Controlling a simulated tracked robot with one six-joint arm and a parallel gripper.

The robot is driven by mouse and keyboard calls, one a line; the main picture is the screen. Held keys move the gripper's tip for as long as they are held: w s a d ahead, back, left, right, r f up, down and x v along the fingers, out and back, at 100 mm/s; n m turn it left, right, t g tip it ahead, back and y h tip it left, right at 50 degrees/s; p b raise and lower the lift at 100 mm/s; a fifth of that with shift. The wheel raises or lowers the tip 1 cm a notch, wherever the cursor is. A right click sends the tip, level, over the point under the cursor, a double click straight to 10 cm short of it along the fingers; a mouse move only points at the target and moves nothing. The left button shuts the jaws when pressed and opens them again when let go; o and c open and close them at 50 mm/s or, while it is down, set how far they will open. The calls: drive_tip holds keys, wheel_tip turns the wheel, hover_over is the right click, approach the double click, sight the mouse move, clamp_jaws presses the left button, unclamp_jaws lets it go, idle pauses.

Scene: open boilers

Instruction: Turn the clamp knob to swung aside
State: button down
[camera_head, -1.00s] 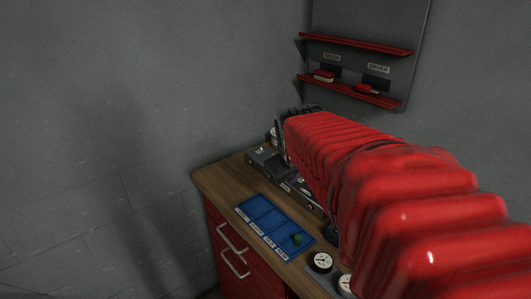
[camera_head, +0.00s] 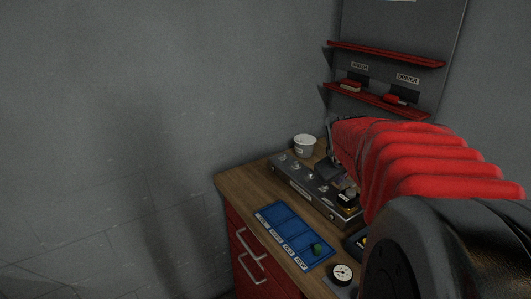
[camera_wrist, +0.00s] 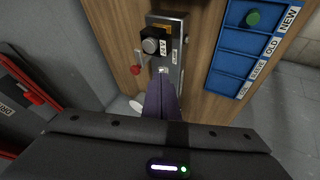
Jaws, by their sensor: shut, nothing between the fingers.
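A long grey metal fixture (camera_head: 300,183) lies on the wooden bench, with several small fittings on top. In the wrist view, its near end (camera_wrist: 178,25) carries a dark block with a round grey knob (camera_wrist: 151,45) and a white label. A lever with a red ball (camera_wrist: 136,70) sits left of the block. I cannot tell for certain which of these is the clamp knob. My gripper (camera_wrist: 162,84) is shut and empty, its tips just below the block in the picture; contact is unclear. My red-sleeved arm hides part of the fixture in the head view.
A blue tray (camera_head: 277,221) with labelled compartments holds a green round object (camera_head: 317,249). A dial gauge (camera_head: 342,272) stands near the bench front. A white cup (camera_head: 305,146) stands behind the fixture. Red shelves (camera_head: 385,54) hang on the wall behind.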

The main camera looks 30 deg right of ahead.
sight(348, 180)
drive_tip(key=x, duration=0.7)
drive_tip(key=shift+w+d+f, duration=0.1)
drive_tip(key=shift+w+f, duration=0.05)
drive_tip(key=shift+f, duration=0.1)
drive_tip(key=d, duration=0.3)
drive_tip(key=shift+w+f, duration=0.1)
drive_tip(key=shift+w, duration=0.1)
drive_tip(key=shift+d, duration=0.6)
drive_tip(key=shift+s+d, duration=0.2)
drive_tip(key=shift+d, duration=0.05)
